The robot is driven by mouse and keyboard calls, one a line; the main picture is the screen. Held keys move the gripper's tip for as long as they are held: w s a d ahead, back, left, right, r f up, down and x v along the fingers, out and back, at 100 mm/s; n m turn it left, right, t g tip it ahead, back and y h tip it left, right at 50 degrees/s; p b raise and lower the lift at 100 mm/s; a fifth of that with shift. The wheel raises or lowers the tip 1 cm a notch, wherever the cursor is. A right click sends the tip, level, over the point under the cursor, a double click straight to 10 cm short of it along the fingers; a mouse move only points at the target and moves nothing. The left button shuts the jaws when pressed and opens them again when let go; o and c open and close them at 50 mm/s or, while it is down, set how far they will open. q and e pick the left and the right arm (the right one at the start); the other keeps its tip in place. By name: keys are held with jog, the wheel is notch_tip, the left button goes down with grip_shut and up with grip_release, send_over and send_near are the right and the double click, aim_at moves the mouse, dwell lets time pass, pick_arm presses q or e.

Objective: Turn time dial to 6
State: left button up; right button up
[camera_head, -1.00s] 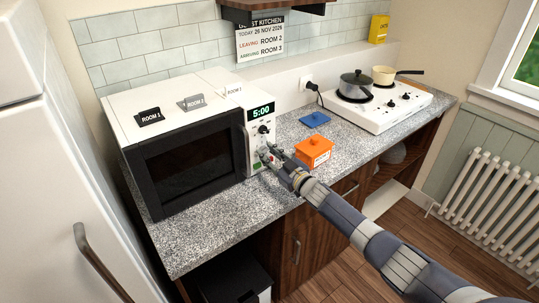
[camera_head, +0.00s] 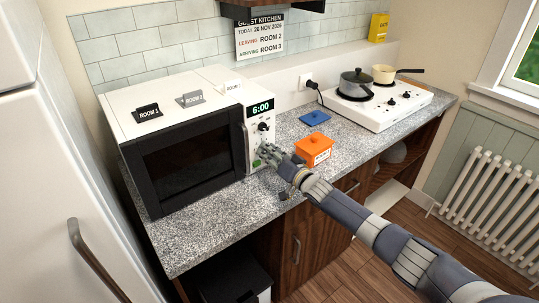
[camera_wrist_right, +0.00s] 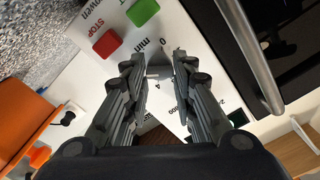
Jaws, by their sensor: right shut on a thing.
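The white microwave (camera_head: 183,96) with a dark door stands on the counter, and its display (camera_head: 260,107) reads 6:00. My right gripper (camera_head: 265,151) is at the lower part of the control panel, shut on the time dial, which it mostly hides in the head view. In the wrist view my right gripper (camera_wrist_right: 160,78) has one finger on either side of the dial, near the printed "0 min". An upper dark dial (camera_head: 263,127) sits above the gripper, clear of it. My left gripper is not in view.
Green (camera_wrist_right: 143,11) and red (camera_wrist_right: 106,43) buttons lie close to the fingers. An orange container (camera_head: 314,150) sits to the right of the gripper. A blue lid (camera_head: 314,118) and a hob (camera_head: 385,105) with two pans are further right. The microwave handle is close to the panel.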

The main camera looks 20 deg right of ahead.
jog(key=shift+f+m+b, duration=0.15)
jog(key=shift+m+b, duration=0.15)
jog(key=shift+m, duration=0.5)
jog(key=o, duration=1.1)
jog(key=shift+c, duration=0.2)
jog(key=shift+s, duration=0.1)
jog(key=v, duration=1.2)
